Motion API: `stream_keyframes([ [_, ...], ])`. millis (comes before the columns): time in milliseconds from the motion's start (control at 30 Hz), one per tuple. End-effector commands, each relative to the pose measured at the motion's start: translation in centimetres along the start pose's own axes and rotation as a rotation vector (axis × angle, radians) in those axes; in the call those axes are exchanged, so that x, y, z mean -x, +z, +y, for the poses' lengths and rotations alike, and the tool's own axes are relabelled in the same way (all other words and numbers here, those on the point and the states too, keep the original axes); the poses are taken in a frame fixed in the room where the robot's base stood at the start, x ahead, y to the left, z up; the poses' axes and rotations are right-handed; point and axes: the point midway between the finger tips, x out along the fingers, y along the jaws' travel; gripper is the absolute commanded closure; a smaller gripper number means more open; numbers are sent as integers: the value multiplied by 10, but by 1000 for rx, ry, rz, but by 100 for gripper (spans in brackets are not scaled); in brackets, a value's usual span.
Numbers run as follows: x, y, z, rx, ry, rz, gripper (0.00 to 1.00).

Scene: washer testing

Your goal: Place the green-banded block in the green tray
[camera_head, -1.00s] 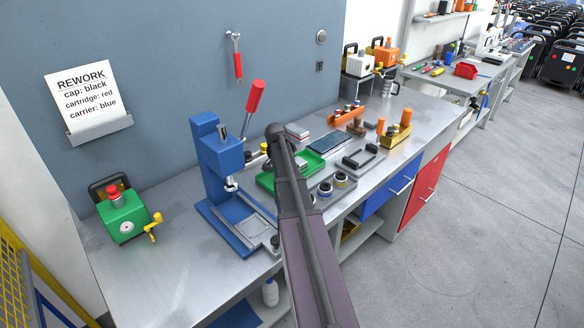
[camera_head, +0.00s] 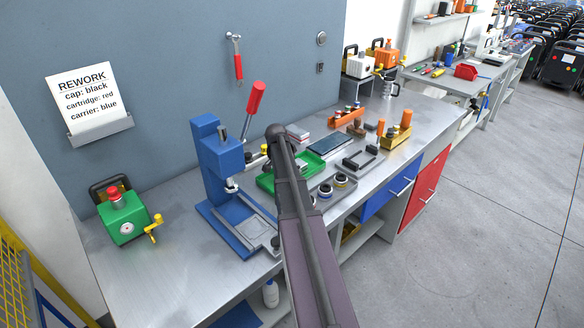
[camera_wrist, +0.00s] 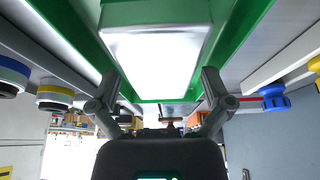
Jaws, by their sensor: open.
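The green tray (camera_head: 311,166) lies on the bench behind my arm in the head view, partly hidden by it. In the wrist view, which looks upside down, green tray walls (camera_wrist: 62,22) run along both sides. A pale, shiny block with green at its end (camera_wrist: 155,55) shows between these walls, apparently in the tray. My gripper (camera_wrist: 160,88) is open, with one finger on each side of the block's near end. I cannot tell whether the fingers touch it. In the head view the gripper and block are hidden behind my arm.
A blue press (camera_head: 217,160) with a red handle stands left of the tray. A grey holder with ringed cylinders (camera_head: 340,180) is close on the right. A dark flat panel (camera_head: 331,144) lies behind. A green box with a crank (camera_head: 123,220) stands at the left; bare bench lies beside it.

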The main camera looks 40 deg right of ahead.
Motion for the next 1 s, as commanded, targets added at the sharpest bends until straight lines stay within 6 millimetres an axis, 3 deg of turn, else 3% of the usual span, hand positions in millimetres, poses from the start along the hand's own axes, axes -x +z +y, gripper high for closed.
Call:
stream_keyframes([
  [1000, 90, -1, 0, 1, 0, 0, 0],
])
